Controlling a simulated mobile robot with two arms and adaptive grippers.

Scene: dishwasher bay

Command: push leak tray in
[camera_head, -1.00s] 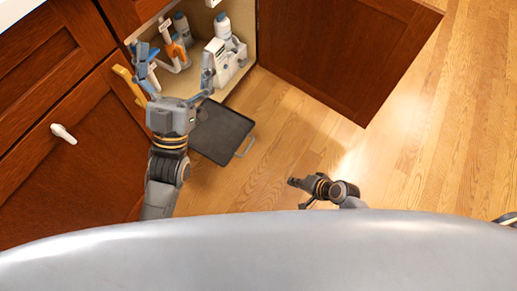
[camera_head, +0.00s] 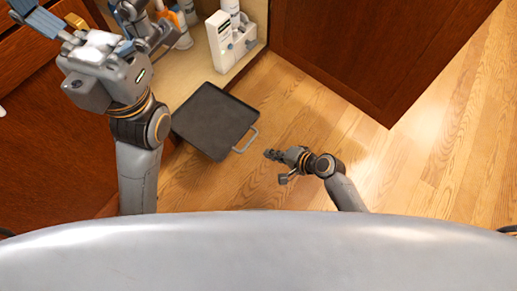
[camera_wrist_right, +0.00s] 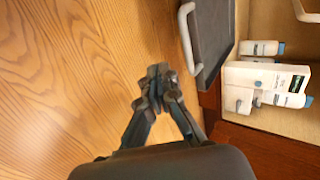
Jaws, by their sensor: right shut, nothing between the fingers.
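The leak tray (camera_head: 212,122) is a flat, dark grey tray with a pale loop handle (camera_head: 246,139) on its outer side. It sticks out from the open cabinet over the wood floor. In the right wrist view the tray (camera_wrist_right: 211,38) is at upper right, with its handle (camera_wrist_right: 187,40) facing my fingers. My right gripper (camera_head: 272,154) is shut and empty, just right of the handle and apart from it. Its fingertips (camera_wrist_right: 160,75) meet in the wrist view. My left gripper (camera_head: 85,18) is open at upper left, with its fingers spread in front of the cabinet.
Bottles and a white box (camera_head: 221,45) stand inside the cabinet behind the tray. The open brown door (camera_head: 350,50) hangs at the right. Wood floor (camera_head: 390,165) is clear around my right gripper. The closed cabinet fronts (camera_head: 45,150) are at the left.

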